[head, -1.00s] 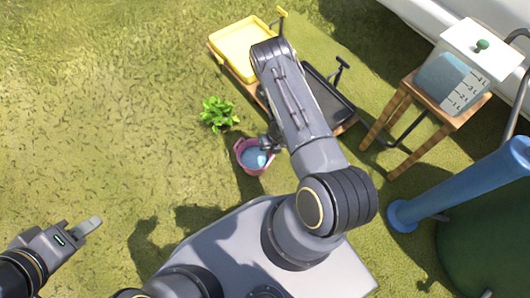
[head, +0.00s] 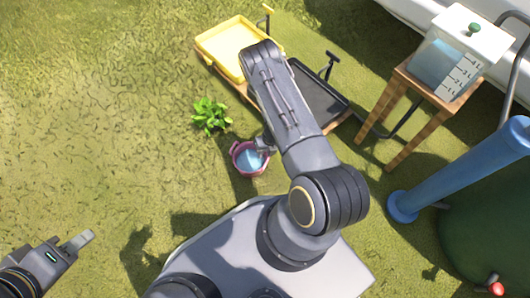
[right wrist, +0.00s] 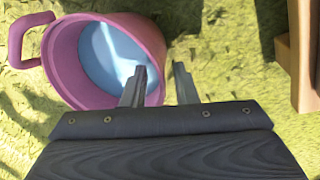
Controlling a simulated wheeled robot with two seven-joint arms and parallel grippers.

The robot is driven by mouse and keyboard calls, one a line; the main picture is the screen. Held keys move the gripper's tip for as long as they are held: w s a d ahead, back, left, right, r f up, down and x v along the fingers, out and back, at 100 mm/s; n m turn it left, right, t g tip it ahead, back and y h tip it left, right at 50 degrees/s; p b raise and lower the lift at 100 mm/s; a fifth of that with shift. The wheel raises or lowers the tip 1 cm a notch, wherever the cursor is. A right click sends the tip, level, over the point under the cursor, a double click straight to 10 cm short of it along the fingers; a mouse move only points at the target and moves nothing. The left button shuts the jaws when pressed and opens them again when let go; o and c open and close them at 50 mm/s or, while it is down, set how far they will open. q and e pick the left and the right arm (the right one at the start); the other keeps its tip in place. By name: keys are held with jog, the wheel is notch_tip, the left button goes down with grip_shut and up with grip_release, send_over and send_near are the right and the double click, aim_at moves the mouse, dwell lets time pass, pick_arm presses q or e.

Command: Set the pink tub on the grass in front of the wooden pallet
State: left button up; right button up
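The pink tub (head: 238,163), with bluish contents, appears upright on the grass in front of the wooden pallet (head: 337,123). My right gripper (head: 263,145) is at its rim. In the right wrist view the tub (right wrist: 62,62) has its handle at the left. There my right gripper (right wrist: 160,72) has its fingers apart, one over the tub's inside and the other outside its wall. A gap shows beside the wall. My left gripper (head: 88,238) is over grass at the lower left, away from the tub; its finger gap is not visible.
A yellow tray (head: 215,45) and a black tray (head: 318,95) lie on the pallet, partly behind my right arm. A leafy plant (head: 211,115) is left of the tub. A wooden stand (head: 398,103) holds a water container (head: 445,62). Grass at left is clear.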

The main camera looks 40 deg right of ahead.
jog(key=w+d+r+m+t+h+p, duration=0.1)
jog(key=w+d+r+m+p, duration=0.15)
jog(key=r, duration=0.65)
jog(key=w+d+r+m+t+h+p, duration=0.15)
jog(key=r+m, duration=0.25)
jog(key=r, duration=0.5)
jog(key=w+d+r+m+t+p, duration=0.1)
jog(key=w+d+r+m, duration=0.2)
jog(key=r, duration=0.5)
notch_tip(320, 180, up, 16)
jog(key=s+m+t+h, duration=0.1)
jog(key=s+m+h, duration=0.1)
jog(key=m, duration=0.8)
jog(key=s+a+r+m+y, duration=0.2)
jog(key=s+a+r+m, duration=0.4)
jog(key=s+r+m, duration=0.3)
jog(key=s+a+r+m+y, duration=0.2)
jog(key=s+a, duration=0.3)
jog(key=s, duration=0.1)
jog(key=s+a+r+m+y, duration=0.2)
jog(key=s+a+r+m, duration=0.1)
jog(key=s+a, duration=0.3)
jog(key=shift+s+a+r+m, duration=0.15)
jog(key=shift+s+a+m, duration=0.1)
jog(key=shift+a+m, duration=0.1)
jog(key=shift+d+r, duration=0.1)
jog(key=shift+r, duration=0.05)
